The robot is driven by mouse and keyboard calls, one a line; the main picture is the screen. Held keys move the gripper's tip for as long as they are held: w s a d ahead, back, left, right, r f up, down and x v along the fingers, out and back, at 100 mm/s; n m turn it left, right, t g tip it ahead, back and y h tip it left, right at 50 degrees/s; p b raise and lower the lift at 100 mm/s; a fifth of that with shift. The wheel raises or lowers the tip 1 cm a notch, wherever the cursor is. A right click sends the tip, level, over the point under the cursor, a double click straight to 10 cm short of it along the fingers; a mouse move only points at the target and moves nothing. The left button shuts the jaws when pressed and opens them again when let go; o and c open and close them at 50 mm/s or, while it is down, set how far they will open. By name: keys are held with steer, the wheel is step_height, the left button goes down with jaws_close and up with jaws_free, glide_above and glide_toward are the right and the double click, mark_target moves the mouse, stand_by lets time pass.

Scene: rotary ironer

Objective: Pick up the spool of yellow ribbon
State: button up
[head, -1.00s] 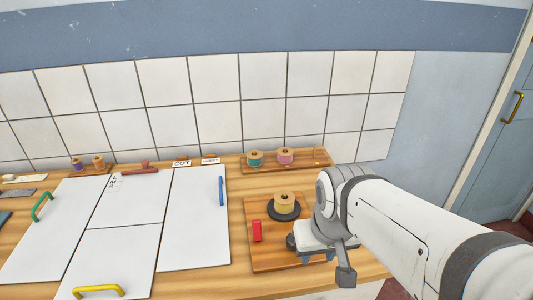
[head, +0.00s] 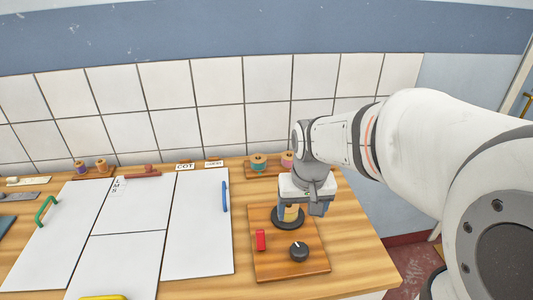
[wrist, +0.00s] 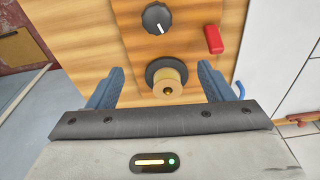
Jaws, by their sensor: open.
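The spool of yellow ribbon (head: 291,214) stands on a round black disc (head: 276,220) on a wooden board in the head view, partly hidden by my gripper (head: 301,207). In the wrist view the spool (wrist: 168,82) shows from above, between the two blue fingers of my gripper (wrist: 161,72). The fingers are apart, with a gap to the spool on each side. My gripper is open and empty. Whether the fingertips reach down to the spool's height is hard to tell.
The wooden board (head: 262,270) also bears a red block (head: 261,240) and a black knob (head: 299,252). Behind, a rack holds a teal spool (head: 259,163) and a pink spool (head: 288,159). White panels (head: 200,225) with coloured handles lie to the left.

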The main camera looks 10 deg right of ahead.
steer(key=m+g+p, duration=0.1)
steer(key=g+p, duration=0.1)
steer(key=p, duration=0.2)
glide_above(288, 206)
steer(key=f, duration=0.2)
steer(key=shift+s+d+f, duration=0.25)
steer(key=shift+s+f, duration=0.1)
steer(key=shift+s, duration=0.05)
steer(key=f, duration=0.2)
steer(key=f+p, duration=0.1)
steer(key=f, duration=0.2)
steer(key=w+f, duration=0.1)
steer(key=f, duration=0.2)
steer(key=shift+w+a+f+p, duration=0.1)
steer(key=shift+a+f+p, duration=0.05)
steer(key=shift+f+p, duration=0.15)
steer(key=shift+c, duration=0.3)
steer(key=shift+r, duration=0.1)
steer(key=c, duration=1.1)
